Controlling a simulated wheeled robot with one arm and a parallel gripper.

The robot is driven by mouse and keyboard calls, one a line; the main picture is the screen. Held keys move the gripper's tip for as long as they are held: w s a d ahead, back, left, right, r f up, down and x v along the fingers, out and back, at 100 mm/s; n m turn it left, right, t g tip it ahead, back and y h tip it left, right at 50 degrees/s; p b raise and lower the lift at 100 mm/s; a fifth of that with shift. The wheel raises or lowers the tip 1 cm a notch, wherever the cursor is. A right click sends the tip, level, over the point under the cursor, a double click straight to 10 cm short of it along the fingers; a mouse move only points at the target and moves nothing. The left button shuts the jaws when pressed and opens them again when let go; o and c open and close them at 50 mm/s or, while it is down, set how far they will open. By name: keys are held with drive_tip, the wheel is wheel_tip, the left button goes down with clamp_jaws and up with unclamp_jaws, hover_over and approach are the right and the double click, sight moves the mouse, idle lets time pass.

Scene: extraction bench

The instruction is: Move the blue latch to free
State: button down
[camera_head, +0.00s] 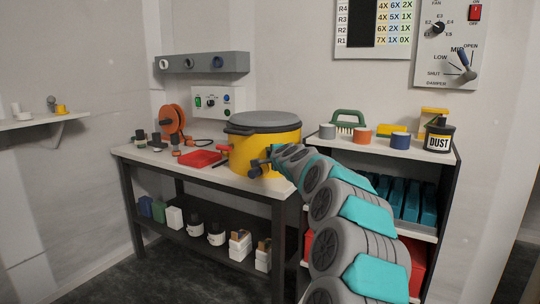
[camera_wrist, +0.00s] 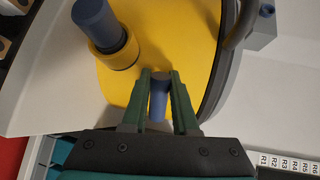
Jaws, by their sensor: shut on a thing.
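A yellow drum (camera_head: 250,150) with a grey lid (camera_head: 265,120) stands on the bench; its yellow wall (camera_wrist: 185,40) fills much of the wrist view. My gripper (camera_head: 272,158) is at the drum's front right side. In the wrist view, the green fingers of my gripper (camera_wrist: 159,92) are shut on a short blue-grey peg, which appears to be the blue latch (camera_wrist: 158,98). Its base and exact position are partly hidden by the fingers. A thicker blue stub (camera_wrist: 92,18) in a yellow collar sticks out of the drum beside the gripper.
A red latch (camera_head: 222,148) is on the drum's left side. A red tray (camera_head: 200,158) and an orange reel (camera_head: 173,118) are on the bench (camera_head: 150,155). A shelf unit with a black DUST jar (camera_head: 438,138) stands on the right, behind my arm.

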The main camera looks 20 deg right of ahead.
drive_tip(key=shift+f, duration=0.1)
idle(0.3)
drive_tip(key=c, duration=0.7)
unclamp_jaws()
drive_tip(key=shift+s, duration=0.15)
drive_tip(key=shift+b+v, duration=0.3)
drive_tip(key=shift+v, duration=3.45)
